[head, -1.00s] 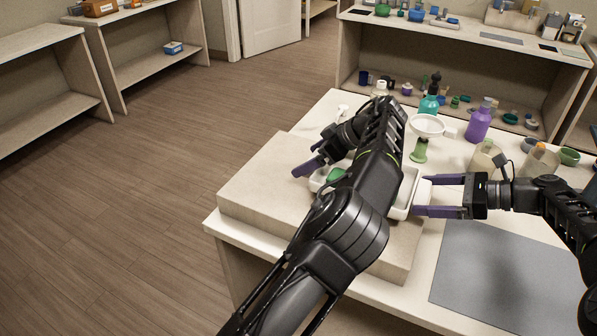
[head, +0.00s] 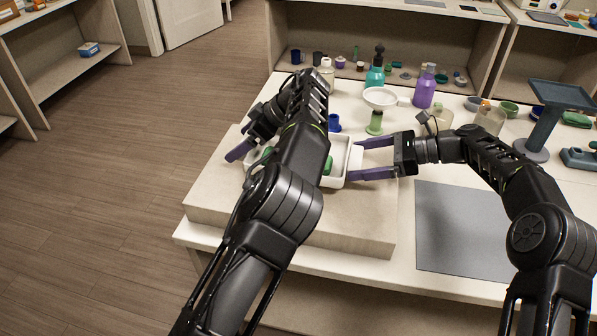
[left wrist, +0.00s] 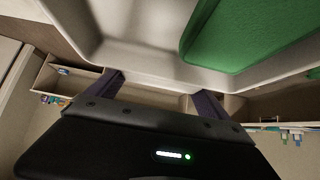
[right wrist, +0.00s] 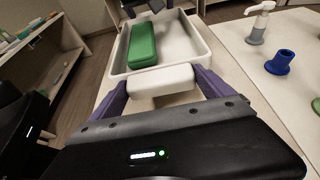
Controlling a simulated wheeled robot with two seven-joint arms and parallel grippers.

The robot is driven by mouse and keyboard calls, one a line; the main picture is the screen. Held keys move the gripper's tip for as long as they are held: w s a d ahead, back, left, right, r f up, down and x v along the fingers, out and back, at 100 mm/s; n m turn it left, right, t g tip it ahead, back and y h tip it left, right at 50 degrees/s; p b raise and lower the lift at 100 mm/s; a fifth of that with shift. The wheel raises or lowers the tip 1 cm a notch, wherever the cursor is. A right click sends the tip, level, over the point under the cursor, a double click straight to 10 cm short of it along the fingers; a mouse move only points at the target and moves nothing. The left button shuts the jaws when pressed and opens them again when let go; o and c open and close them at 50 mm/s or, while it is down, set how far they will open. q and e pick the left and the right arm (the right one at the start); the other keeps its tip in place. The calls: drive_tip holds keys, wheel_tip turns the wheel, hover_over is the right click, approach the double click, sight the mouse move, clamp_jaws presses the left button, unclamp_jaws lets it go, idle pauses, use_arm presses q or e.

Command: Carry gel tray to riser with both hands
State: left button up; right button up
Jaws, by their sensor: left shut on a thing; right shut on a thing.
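The white gel tray (head: 340,156) is over the pale slab-like riser (head: 345,233) in the head view, its middle hidden by my left arm. A green gel block (right wrist: 143,45) lies in the tray, as the right wrist view shows. My right gripper (head: 352,160) is shut on the white handle (right wrist: 160,80) at the tray's right end. My left gripper (left wrist: 157,92) is shut on the tray's far end; in the head view only a purple finger (head: 240,150) shows clearly. I cannot tell whether the tray touches the riser.
A blue cup-shaped piece (head: 334,123), a green stand with a white dish (head: 380,97), and teal (head: 375,78) and purple (head: 425,88) bottles stand behind the tray. A grey mat (head: 462,230) lies right of the riser. Floor is open at left.

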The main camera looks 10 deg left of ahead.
sight(360, 182)
use_arm(q)
drive_tip(key=shift+a, duration=0.1)
idle(0.3)
